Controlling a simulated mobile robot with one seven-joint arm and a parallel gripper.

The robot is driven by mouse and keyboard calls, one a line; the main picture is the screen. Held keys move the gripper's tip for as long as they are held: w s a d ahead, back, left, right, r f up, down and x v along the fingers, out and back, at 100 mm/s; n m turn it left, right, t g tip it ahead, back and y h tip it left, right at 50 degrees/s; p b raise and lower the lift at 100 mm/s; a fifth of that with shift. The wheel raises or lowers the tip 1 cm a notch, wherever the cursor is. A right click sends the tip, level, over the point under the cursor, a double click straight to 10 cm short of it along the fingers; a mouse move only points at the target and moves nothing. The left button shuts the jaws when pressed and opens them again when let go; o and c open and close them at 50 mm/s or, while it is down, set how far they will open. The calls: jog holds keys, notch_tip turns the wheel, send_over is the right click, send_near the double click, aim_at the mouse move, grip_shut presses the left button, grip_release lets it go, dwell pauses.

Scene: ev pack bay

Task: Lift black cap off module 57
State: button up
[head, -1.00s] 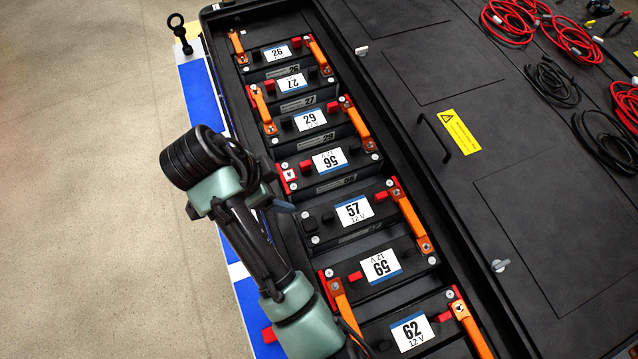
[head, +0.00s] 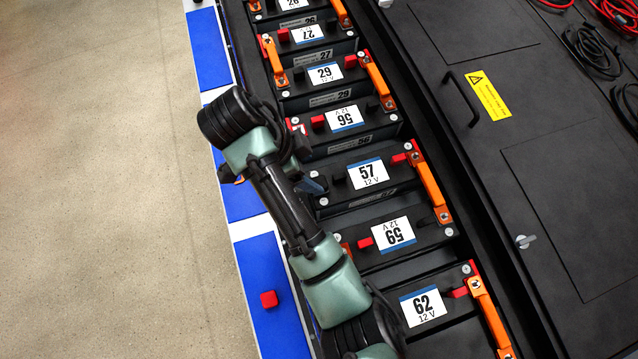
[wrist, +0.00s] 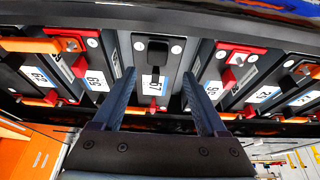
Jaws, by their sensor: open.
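Module 57 (head: 368,188) is a black block with a white and blue label, in the row between modules 56 and 59. In the wrist view, module 57 (wrist: 151,88) lies in the middle. The black cap (wrist: 157,50) sits on its end between two pale round bolt heads. My gripper (wrist: 158,73) is open and empty, one finger to each side of module 57 in the picture, with the cap beyond the tips. In the head view my gripper (head: 313,185) is over the module's left end, where my arm hides the cap.
Neighbouring modules 56 (head: 345,134) and 59 (head: 402,262) stand close on both sides. Orange bars (head: 428,188) link modules on the right. A black lid (head: 560,190) with a handle is at right.

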aim_at(319, 183)
jog(key=shift+s+a+b+x, duration=0.1)
jog(key=shift+s+b+x, duration=0.1)
jog(key=shift+x, duration=1.1)
jog(key=shift+s+a+b+x, duration=0.1)
jog(key=shift+b+x, duration=0.1)
jog(key=shift+x, duration=1.1)
jog(key=shift+f, duration=0.1)
grip_shut()
